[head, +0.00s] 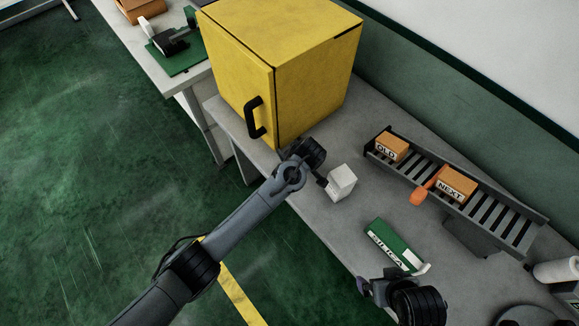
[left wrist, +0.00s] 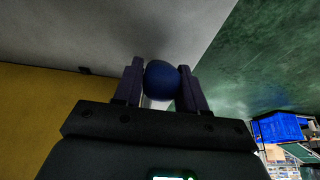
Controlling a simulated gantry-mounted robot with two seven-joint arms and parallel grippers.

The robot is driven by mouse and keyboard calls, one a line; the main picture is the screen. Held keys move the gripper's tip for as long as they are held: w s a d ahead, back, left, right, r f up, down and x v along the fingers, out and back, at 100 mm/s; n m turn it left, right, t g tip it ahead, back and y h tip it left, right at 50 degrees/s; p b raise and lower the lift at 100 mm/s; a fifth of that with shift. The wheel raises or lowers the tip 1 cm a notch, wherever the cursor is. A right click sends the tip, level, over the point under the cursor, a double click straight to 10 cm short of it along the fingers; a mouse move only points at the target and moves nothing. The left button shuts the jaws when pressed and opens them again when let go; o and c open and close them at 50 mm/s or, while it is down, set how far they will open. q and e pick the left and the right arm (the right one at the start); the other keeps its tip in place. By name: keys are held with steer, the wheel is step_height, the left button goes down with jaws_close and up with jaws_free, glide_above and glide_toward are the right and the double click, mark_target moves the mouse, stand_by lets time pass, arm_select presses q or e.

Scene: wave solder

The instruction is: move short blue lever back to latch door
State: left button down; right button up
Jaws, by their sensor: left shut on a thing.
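The yellow cabinet (head: 315,80) stands on the bench, and its front door (head: 238,85) with a black handle (head: 254,118) looks closed or nearly closed. My left gripper (left wrist: 160,78) is shut on the round blue knob (left wrist: 162,84), one finger on each side of it. The lever's shaft is mostly hidden, and in the head view I cannot make out the blue lever behind my left wrist, which is just in front of the cabinet's lower corner. My right gripper (head: 362,286) is low at the bench's front edge; its jaw opening is unclear.
A white block (head: 341,180) stands right beside my left wrist. A green SILICA box (head: 393,244) lies near my right gripper. A roller rack (head: 480,205) holds orange boxes marked OLD (head: 391,147) and NEXT (head: 457,184). Bench surface between them is clear.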

mark_target(282, 158)
arm_select(q)
steer(key=shift+r+p, duration=0.35)
steer(key=shift+p, duration=0.15)
steer(key=w+r+g+h+p, duration=0.1)
steer(key=p, duration=0.1)
steer(key=shift+a+g+h+p, duration=0.3)
steer(key=shift+a+p, duration=0.1)
steer(key=shift+w+a+g+h+p, duration=0.3)
steer(key=shift+a+g+h, duration=0.05)
steer(key=shift+g+h, duration=0.15)
steer(key=shift+w+a+g+h, duration=0.3)
steer(key=shift+g+h, duration=0.1)
steer(key=shift+w+a+r+g+h, duration=0.1)
steer(key=shift+w+a+g+h, duration=0.1)
steer(key=shift+g+h, duration=0.1)
steer(key=shift+s, duration=0.1)
